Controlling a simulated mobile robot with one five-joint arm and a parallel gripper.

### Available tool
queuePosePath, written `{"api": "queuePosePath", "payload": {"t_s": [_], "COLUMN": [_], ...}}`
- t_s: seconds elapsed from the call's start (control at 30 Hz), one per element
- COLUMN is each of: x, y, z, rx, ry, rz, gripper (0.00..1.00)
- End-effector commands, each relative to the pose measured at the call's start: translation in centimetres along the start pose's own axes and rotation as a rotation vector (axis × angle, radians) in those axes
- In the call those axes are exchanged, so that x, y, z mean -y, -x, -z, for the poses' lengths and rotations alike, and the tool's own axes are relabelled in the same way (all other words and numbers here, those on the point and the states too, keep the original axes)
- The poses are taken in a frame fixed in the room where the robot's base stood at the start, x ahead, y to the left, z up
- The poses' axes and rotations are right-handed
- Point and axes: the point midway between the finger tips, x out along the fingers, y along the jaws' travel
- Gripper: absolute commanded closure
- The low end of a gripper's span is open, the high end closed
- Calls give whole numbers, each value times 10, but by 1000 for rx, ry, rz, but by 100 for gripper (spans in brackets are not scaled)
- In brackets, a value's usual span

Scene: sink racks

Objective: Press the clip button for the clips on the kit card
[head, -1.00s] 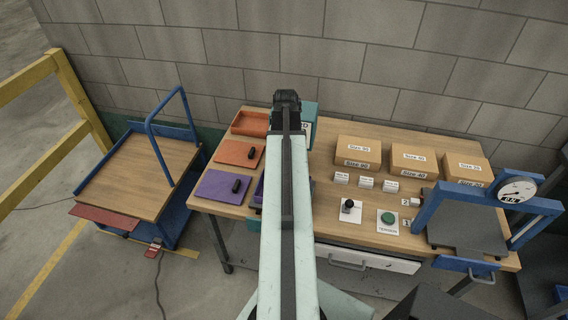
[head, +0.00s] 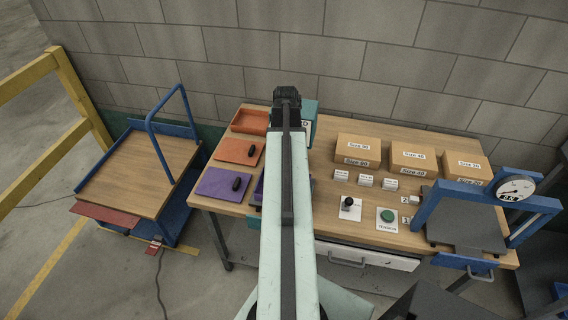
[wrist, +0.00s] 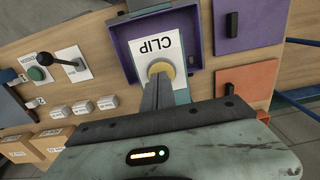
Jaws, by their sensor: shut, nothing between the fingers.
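The yellow clip button (wrist: 161,69) sits on a white card marked CLIP (wrist: 165,52) in the wrist view. My gripper (wrist: 160,80) is shut and empty, with its fingertips right at the button and covering part of it; I cannot tell whether they touch. In the head view my arm hides the button and my fingertips. A teal stand (head: 309,112) with a white label shows partly behind my arm; only a letter like D is readable. I cannot make out a kit card's contents.
A purple tray (wrist: 115,48) lies around the CLIP card. Purple (head: 222,184) and orange (head: 233,151) boards with black handles lie left. A black-knobbed lever (head: 348,204), green button (head: 387,215), cardboard boxes (head: 358,150) and blue gauge frame (head: 430,206) stand right.

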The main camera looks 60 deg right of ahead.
Motion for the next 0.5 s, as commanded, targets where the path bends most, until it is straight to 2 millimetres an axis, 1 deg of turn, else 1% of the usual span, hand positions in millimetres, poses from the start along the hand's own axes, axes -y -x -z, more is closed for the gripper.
{"api": "queuePosePath", "payload": {"t_s": [0.5], "x": [0], "y": [-15], "z": [0], "rx": [0], "ry": [0], "rz": [0], "gripper": [100]}}
